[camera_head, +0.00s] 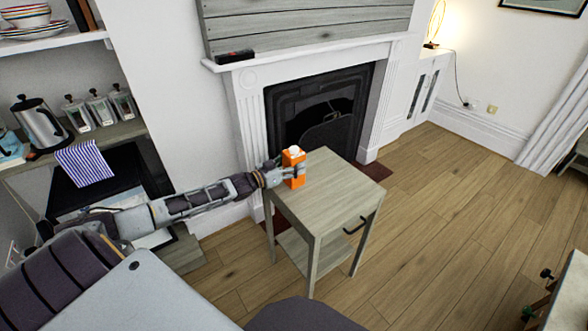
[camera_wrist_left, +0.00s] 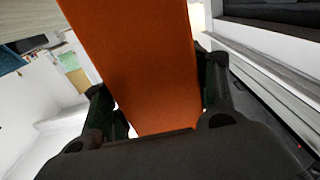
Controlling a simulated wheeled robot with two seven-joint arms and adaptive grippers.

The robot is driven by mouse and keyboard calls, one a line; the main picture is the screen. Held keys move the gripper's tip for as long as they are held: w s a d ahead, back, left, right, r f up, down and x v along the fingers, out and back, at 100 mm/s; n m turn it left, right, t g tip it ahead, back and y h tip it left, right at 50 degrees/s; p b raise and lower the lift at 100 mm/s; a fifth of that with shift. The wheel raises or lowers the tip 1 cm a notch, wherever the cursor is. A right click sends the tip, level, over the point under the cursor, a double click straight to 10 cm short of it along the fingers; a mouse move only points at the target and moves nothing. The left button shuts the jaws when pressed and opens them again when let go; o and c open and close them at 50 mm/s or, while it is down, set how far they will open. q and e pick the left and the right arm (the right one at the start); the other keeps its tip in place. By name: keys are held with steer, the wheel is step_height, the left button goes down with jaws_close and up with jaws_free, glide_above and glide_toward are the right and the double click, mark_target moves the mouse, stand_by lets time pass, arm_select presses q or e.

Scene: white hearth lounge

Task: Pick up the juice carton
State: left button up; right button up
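The juice carton (camera_head: 294,172) is an orange box with a white cap, upright at the left part of the small wooden side table (camera_head: 335,185). My left gripper (camera_head: 283,172) reaches it from the left, with fingers around its sides. In the left wrist view, the carton (camera_wrist_left: 145,60) fills the space between the fingers of the left gripper (camera_wrist_left: 160,100), which appear to touch both sides. Whether the carton's base rests on the tabletop or is slightly clear of it is hard to tell. My right gripper is not in view.
A white fireplace (camera_head: 248,105) stands behind the table. Shelves at the left hold a kettle (camera_head: 38,122), several canisters and a striped towel (camera_head: 82,163). Open wooden floor (camera_head: 440,215) lies to the right. A pale surface (camera_head: 568,300) juts in at lower right.

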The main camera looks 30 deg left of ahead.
mark_target(294, 148)
arm_select(q)
steer(key=c, duration=0.7)
steer(key=shift+r, duration=0.1)
steer(key=shift+c, duration=0.7)
steer(key=shift+r, duration=0.9)
step_height(294, 148, up, 6)
steer(key=shift+r+p, duration=0.2)
steer(key=shift+p, duration=0.65)
steer(key=shift+r, duration=0.95)
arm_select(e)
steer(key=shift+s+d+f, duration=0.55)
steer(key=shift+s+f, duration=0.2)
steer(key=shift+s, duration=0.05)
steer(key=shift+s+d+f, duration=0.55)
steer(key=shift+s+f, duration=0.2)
